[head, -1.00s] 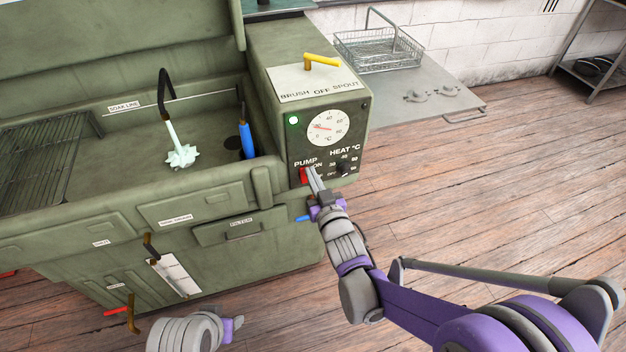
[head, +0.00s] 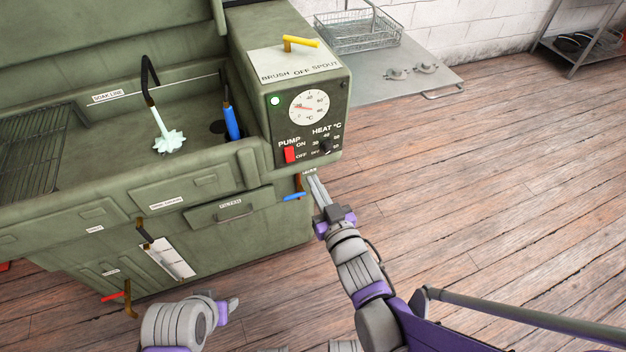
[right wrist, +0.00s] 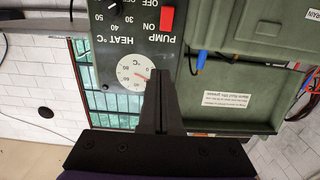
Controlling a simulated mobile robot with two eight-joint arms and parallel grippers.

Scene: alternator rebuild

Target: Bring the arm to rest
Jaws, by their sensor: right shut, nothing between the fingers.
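My right gripper (head: 315,188) is shut and empty. In the head view its fingertips are just below the control panel (head: 335,115) of the green wash cabinet, apart from the red pump switch (head: 289,154). In the right wrist view the closed fingers (right wrist: 158,88) show in front of the panel, upside down, with the red switch (right wrist: 167,19) clear of them. My left gripper (head: 233,304) is low at the bottom of the head view, in front of the cabinet. Its fingers are too small and edge-on to read.
The cabinet's tub (head: 100,160) holds a spout with pale splashing liquid (head: 168,141) and a blue-handled brush (head: 231,122). A green lamp (head: 275,101) is lit on the panel. A wire basket (head: 357,32) stands on a grey side shelf (head: 385,85). The wooden floor (head: 480,190) at right is open.

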